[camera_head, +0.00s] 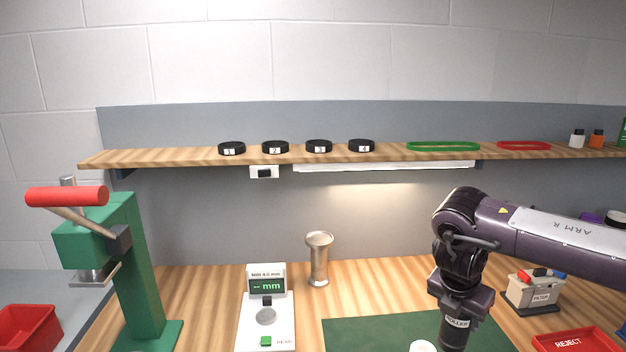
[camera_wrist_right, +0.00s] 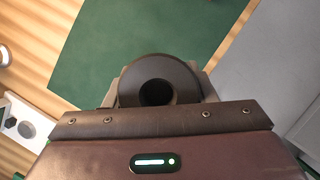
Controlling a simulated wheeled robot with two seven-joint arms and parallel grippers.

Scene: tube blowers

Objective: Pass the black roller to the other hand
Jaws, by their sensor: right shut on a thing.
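The black roller (camera_head: 454,335) hangs upright below my right gripper (camera_head: 458,312) in the head view. A label reading "ROLLER" shows near its top. In the right wrist view the roller (camera_wrist_right: 135,85) shows end-on as a dark round with a hole in its middle, between the fingers of my right gripper (camera_wrist_right: 158,92). The right gripper is shut on it, above the green mat (camera_head: 365,335). The roller's lower end is cut off by the head view's bottom edge. My left gripper is in neither view.
A green press (camera_head: 140,260) with a red handle stands at left. A measuring gauge (camera_head: 266,310) and metal cup (camera_head: 319,260) stand mid-bench. A filter box (camera_head: 533,292) and red reject tray (camera_head: 575,342) are at right. A shelf (camera_head: 180,157) runs above, holding black rings.

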